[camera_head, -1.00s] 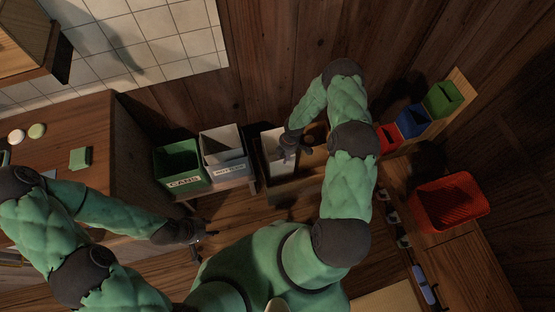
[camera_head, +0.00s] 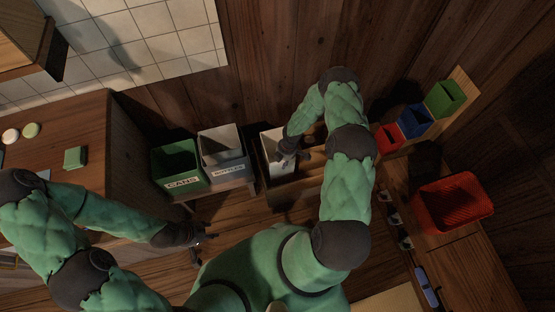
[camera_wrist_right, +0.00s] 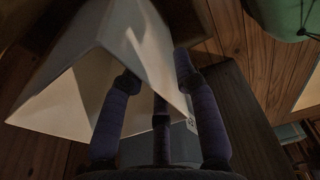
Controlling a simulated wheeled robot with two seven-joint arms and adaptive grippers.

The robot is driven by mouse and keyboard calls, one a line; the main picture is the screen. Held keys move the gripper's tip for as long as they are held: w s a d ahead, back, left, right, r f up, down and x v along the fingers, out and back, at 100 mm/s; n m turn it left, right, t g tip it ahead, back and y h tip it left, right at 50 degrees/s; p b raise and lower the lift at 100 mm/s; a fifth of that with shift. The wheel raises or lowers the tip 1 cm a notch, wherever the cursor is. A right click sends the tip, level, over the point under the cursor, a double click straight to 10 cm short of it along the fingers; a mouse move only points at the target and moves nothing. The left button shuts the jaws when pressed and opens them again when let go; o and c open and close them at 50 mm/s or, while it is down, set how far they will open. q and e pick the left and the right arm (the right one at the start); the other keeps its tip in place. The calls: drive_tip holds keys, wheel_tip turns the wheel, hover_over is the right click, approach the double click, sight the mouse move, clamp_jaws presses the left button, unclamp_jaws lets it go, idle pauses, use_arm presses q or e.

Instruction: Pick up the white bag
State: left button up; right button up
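The white bag (camera_head: 273,146) stands in a wooden box against the back wall in the head view. In the right wrist view the bag (camera_wrist_right: 85,80) fills the upper left, with folded panels and an open underside edge. My right gripper (camera_head: 286,160) is at the bag's near right side. In the wrist view the fingers of this gripper (camera_wrist_right: 155,80) are spread, overlapping the bag's panel and edge; whether they touch it I cannot tell. My left gripper (camera_head: 203,241) is empty over the floor at lower centre, its fingers apart.
A green CANS bin (camera_head: 180,181) and a grey BOTTLES bin (camera_head: 229,172) stand left of the wooden box (camera_head: 293,193). Small red (camera_head: 387,139), blue (camera_head: 413,122) and green (camera_head: 443,99) bins sit on a shelf at right. A red basket (camera_head: 452,205) is on the right-hand counter.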

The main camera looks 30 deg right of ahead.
drive_tip(key=shift+f, duration=0.1)
idle(0.3)
clamp_jaws()
